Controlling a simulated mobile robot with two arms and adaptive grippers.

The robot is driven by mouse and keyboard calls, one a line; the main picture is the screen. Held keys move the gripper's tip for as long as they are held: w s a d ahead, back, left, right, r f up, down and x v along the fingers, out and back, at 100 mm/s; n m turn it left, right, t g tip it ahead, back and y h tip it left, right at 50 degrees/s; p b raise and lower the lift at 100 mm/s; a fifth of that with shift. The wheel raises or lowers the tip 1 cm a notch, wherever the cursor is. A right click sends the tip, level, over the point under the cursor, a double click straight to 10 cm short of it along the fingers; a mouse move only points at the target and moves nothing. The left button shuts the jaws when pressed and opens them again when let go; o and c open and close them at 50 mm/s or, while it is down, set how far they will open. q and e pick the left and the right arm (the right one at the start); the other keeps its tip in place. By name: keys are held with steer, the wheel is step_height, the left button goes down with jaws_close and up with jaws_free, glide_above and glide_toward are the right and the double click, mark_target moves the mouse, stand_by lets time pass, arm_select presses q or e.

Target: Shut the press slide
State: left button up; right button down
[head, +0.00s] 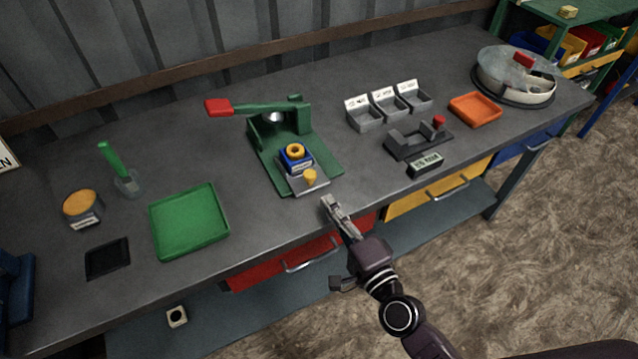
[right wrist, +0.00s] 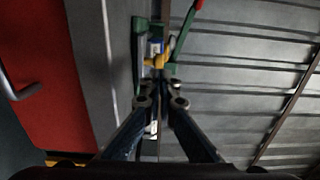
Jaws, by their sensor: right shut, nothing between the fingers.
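The green press (head: 322,168) stands on the bench with its red-handled lever (head: 222,107) raised and pointing left. Its grey slide (head: 305,185) sits at the front of the green base, out from under the press head. A yellow knob (head: 310,176) is on the slide's front, and a blue block (head: 289,162) with a yellow ring (head: 296,150) sits behind it. My right gripper (head: 329,203) is shut and empty, just in front of and right of the slide. In the right wrist view, the yellow knob (right wrist: 158,61) shows just beyond the fingertips; contact cannot be told.
A green tray (head: 190,247) lies left of the press. Grey bins (head: 365,122), a dark fixture (head: 405,147) with a red knob and an orange tray (head: 474,116) stand to the right. A round bowl feeder (head: 490,75) is at far right. The bench's front edge lies below my gripper.

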glide_toward(294, 150)
steer(key=shift+s+d+f+p, duration=0.4)
steer(key=shift+s+d+f, duration=0.3)
steer(key=shift+f, duration=0.25)
steer(key=b+x, duration=0.2)
steer(key=x, duration=1)
steer(key=shift+a+f, duration=0.1)
steer(key=shift+w+a+r, duration=0.15)
steer(key=shift+w+r, duration=0.1)
steer(key=shift+w, duration=0.2)
steer(key=shift+r, duration=0.1)
